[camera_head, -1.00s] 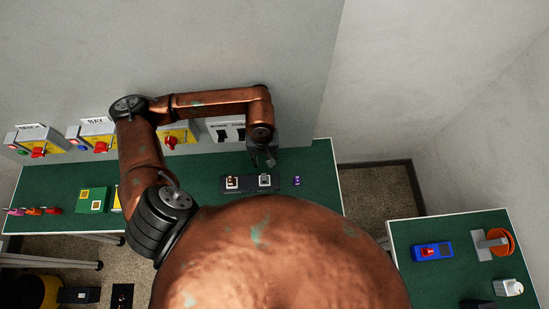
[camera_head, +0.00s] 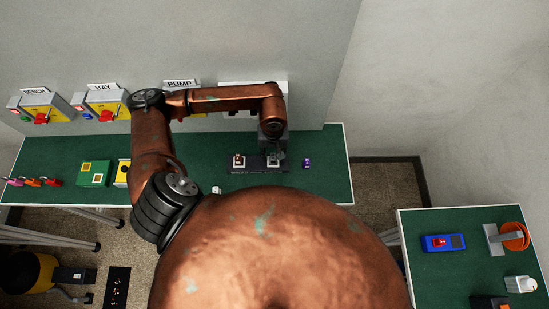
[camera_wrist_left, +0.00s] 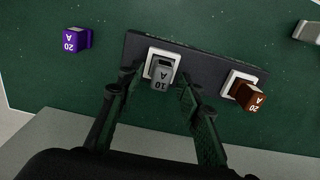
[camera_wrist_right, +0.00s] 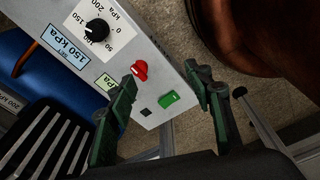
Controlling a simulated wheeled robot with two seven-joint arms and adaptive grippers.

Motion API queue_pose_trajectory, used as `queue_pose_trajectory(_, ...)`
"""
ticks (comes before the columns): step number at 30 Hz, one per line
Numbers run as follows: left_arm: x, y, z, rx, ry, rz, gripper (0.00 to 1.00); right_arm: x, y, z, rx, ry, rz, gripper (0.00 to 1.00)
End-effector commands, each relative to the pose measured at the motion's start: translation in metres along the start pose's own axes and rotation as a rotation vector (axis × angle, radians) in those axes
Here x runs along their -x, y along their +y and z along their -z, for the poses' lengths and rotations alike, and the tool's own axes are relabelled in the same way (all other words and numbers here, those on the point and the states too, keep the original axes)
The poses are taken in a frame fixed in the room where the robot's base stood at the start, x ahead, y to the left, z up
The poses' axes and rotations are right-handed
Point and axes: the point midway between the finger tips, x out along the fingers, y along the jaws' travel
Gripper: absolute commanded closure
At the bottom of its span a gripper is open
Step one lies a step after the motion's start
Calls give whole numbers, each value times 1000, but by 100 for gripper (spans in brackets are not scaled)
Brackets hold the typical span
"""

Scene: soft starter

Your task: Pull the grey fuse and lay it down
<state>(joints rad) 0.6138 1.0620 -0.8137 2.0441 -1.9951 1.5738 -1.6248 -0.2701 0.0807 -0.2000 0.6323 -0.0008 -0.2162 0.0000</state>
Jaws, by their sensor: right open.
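The grey fuse (camera_wrist_left: 161,73), marked 10 A, sits in a white-framed socket of the black fuse block (camera_wrist_left: 207,72). In the head view the block (camera_head: 257,170) lies on the green bench, and the grey fuse is largely hidden by my left gripper (camera_head: 272,150). In the left wrist view my left gripper (camera_wrist_left: 158,84) is open, one finger on each side of the grey fuse, with visible gaps. A brown 20 A fuse (camera_wrist_left: 250,97) sits in the other socket. My right gripper (camera_wrist_right: 165,82) is open and empty, away from the bench top.
A loose purple 20 A fuse (camera_wrist_left: 76,40) lies beside the block; bare bench surrounds it. Yellow switch boxes (camera_head: 107,105) line the wall behind. A grey panel (camera_wrist_right: 135,60) with knobs faces my right gripper. A second green table (camera_head: 450,280) stands at right.

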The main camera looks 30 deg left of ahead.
Motion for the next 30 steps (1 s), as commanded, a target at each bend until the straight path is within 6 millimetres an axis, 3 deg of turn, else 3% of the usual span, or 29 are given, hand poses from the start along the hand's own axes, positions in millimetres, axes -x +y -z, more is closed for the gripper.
queue_pose_trajectory(2,-4,0,2,0,-1,1,67,-4,0,-1,0,-1,0,53)
queue_pose_trajectory(7,-4,2,4,0,-4,2,67,1,-5,-48,-12,-58,4,53)
queue_pose_trajectory(10,-4,2,4,1,-4,3,67,2,-6,-65,-15,-81,5,53)
queue_pose_trajectory(14,-4,2,4,1,-4,3,72,2,-6,-58,-13,-72,4,53)
queue_pose_trajectory(22,-4,2,4,1,-4,3,81,-1,-3,-25,-7,-28,2,53)
queue_pose_trajectory(30,-4,2,4,1,-4,3,90,-1,-3,-28,-7,-34,3,53)
